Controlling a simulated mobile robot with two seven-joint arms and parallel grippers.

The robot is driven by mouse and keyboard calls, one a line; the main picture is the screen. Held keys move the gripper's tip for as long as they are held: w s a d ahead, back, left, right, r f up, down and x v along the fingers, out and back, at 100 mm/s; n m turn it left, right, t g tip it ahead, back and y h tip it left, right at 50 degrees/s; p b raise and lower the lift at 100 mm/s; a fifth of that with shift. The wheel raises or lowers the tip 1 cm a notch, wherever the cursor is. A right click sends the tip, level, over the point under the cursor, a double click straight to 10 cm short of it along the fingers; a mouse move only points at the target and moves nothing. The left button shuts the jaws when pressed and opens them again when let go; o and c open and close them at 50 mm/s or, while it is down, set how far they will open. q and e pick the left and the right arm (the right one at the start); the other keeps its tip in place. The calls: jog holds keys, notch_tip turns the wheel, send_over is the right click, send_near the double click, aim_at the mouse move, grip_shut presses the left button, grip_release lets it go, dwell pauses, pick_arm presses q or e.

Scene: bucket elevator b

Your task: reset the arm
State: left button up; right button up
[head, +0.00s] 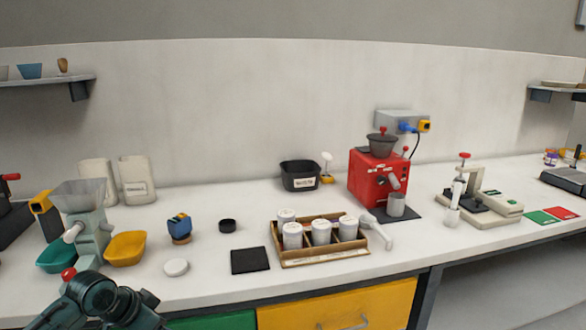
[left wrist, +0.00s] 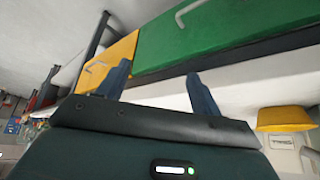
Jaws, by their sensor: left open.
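My left arm (head: 100,303) shows at the lower left of the head view, in front of the counter edge; its fingers are not clear there. In the left wrist view my left gripper (left wrist: 158,70) has its two fingers apart with nothing between them. Its fingers point toward the counter front, with the green drawer (left wrist: 230,35) and yellow drawer (left wrist: 117,52) beyond. My right gripper is in neither view.
A grinder (head: 90,225) with teal and yellow bowls stands near my left arm. A wooden rack (head: 322,260) of white containers, a black pad (head: 250,261) and a red machine (head: 378,180) sit on the white counter. Drawer handles stick out in front.

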pick_arm(q)
jog(key=s+d+f+n+t+h+p, duration=0.1)
jog(key=s+d+f+t+h, duration=0.1)
jog(key=s+d+f, duration=0.9)
jog(key=s+d+n+t+y, duration=0.1)
jog(key=s+d+n+t, duration=0.1)
jog(key=s, duration=1)
jog(key=shift+d+n+t+y+p, duration=0.15)
jog(key=shift+n+t+y+p, duration=0.25)
jog(key=shift+t, duration=0.4)
jog(key=shift+f, duration=0.15)
